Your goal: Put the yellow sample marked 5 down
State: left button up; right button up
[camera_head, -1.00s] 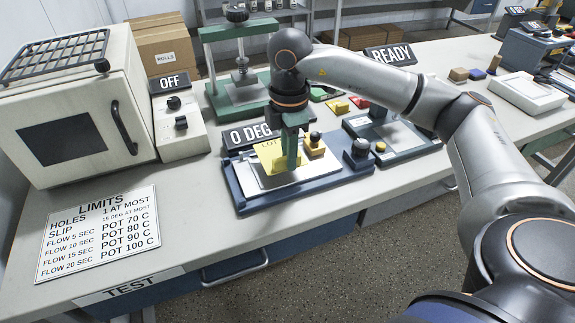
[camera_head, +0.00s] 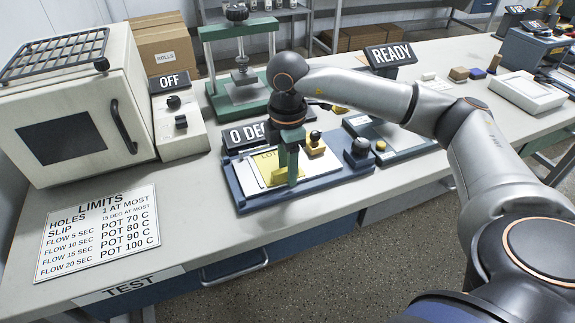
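The yellow sample (camera_head: 267,164), with part of a "LOT" marking showing, is at the white plate of the blue tilt stand (camera_head: 244,205) with the "0 DEG" sign. It looks flat on the plate, though I cannot tell if it touches. Its number is not legible. My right gripper (camera_head: 291,181) points down over the sample's right part, its green fingers hiding some of it. The fingers overlap in this view, so I cannot tell whether they grip the sample. My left gripper is not in view.
A green press (camera_head: 238,85) stands behind. The oven (camera_head: 70,125) and limits sign (camera_head: 98,232) are at left. The front edge of the bench is clear.

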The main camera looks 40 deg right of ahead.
notch_tip(320, 180, up, 12)
jog(key=p, duration=0.1)
jog(key=shift+r, duration=0.2)
dwell(0.3)
dwell(1.2)
